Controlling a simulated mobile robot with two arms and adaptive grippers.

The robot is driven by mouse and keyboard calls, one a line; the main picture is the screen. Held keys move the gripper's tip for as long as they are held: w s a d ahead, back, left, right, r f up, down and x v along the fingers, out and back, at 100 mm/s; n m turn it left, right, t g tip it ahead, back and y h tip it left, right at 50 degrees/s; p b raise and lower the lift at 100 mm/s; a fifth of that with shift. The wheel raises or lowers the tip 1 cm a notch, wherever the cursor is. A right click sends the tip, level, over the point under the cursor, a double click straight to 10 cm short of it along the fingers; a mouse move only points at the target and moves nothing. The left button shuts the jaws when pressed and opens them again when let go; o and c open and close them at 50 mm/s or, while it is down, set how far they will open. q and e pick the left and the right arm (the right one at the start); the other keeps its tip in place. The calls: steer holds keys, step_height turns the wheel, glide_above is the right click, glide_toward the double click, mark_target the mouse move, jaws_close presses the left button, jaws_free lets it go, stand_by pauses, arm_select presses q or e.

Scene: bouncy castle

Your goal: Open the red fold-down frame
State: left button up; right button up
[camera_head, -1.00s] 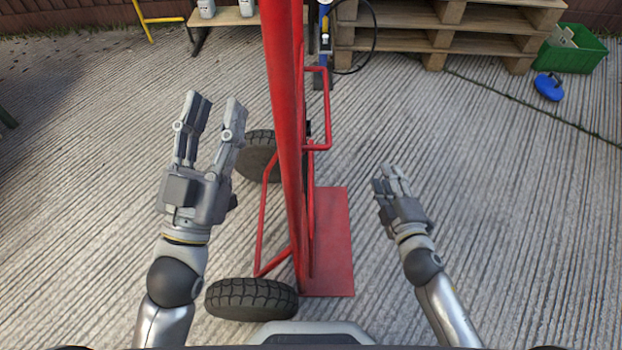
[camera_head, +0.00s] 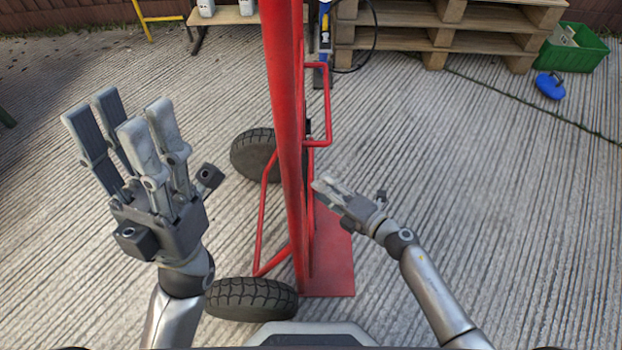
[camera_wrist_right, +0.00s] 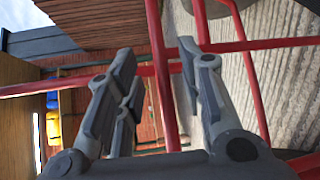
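A red hand truck stands upright in the middle of the head view, its tall red post (camera_head: 288,120) rising past the top edge. A red tube frame (camera_head: 328,105) juts from its right side, above a red base plate (camera_head: 335,265). My left gripper (camera_head: 120,115) is open and empty, left of the truck, fingers up. My right gripper (camera_head: 325,186) is just right of the post, below the tube frame. In the right wrist view my right gripper (camera_wrist_right: 158,52) is open, with red bars (camera_wrist_right: 70,84) crossing behind and between its fingers; contact cannot be told.
The truck's black wheels stand at the near left (camera_head: 250,299) and far left (camera_head: 254,154). Wooden pallets (camera_head: 440,40), a green crate (camera_head: 572,50) and a blue disc (camera_head: 549,86) are at the back right. The ribbed concrete floor (camera_head: 500,220) is clear at right.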

mark_target(311, 176)
steer(key=b+x, duration=0.1)
steer(key=x, duration=0.4)
steer(key=shift+w+a, duration=0.25)
steer(key=shift+w, duration=0.05)
jaws_close()
